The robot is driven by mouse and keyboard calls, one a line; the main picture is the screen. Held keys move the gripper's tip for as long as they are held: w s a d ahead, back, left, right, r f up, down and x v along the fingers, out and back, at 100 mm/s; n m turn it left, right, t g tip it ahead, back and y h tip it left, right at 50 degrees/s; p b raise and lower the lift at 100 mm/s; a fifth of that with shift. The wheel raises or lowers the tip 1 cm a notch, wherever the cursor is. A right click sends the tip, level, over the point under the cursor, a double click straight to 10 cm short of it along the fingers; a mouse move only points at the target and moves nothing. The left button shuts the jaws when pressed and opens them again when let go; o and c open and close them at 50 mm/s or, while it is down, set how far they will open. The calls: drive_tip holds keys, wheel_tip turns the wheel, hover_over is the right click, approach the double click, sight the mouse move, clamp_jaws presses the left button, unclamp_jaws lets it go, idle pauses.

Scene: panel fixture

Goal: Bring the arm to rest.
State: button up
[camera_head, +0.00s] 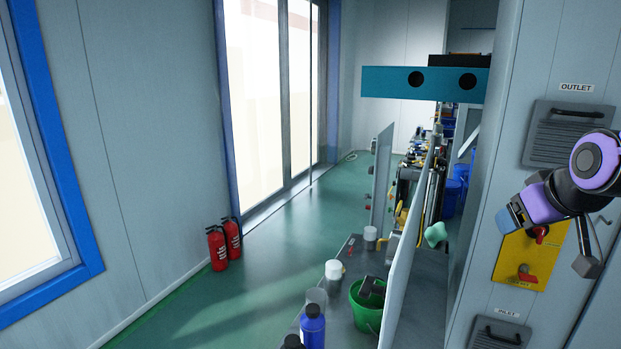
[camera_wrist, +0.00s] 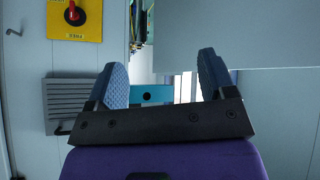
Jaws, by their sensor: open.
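My gripper (camera_wrist: 161,73) shows in the wrist view with its two blue textured fingers spread apart and nothing between them. In the head view my purple and black arm reaches in from the right edge, in front of the panel wall. The blue end of my gripper (camera_head: 511,214) points left there, and its two fingers cannot be told apart. It appears beside the upper left of a yellow plate (camera_head: 515,262) with red knobs. The arm hides part of this plate. The plate also shows in the wrist view (camera_wrist: 90,28), upper left.
An OUTLET vent (camera_head: 561,140) and an INLET vent (camera_head: 498,334) sit on the panel wall. A teal bar (camera_head: 390,82) with two dark holes juts out. A green bucket (camera_head: 368,311) and bottles stand below. Red extinguishers (camera_head: 217,249) stand left. Green floor (camera_head: 290,232) is open.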

drive_tip(key=s+a+r+g, duration=0.1)
drive_tip(key=s+a+r, duration=0.1)
drive_tip(key=s, duration=0.6)
drive_tip(key=s+a+r+m+g, duration=0.1)
drive_tip(key=s+a, duration=0.3)
drive_tip(key=s, duration=0.4)
drive_tip(key=shift+a+r+m+g+y, duration=0.3)
drive_tip(key=shift+r+g+y, duration=0.1)
drive_tip(key=shift+r+g, duration=0.25)
drive_tip(key=shift+w+d, duration=0.1)
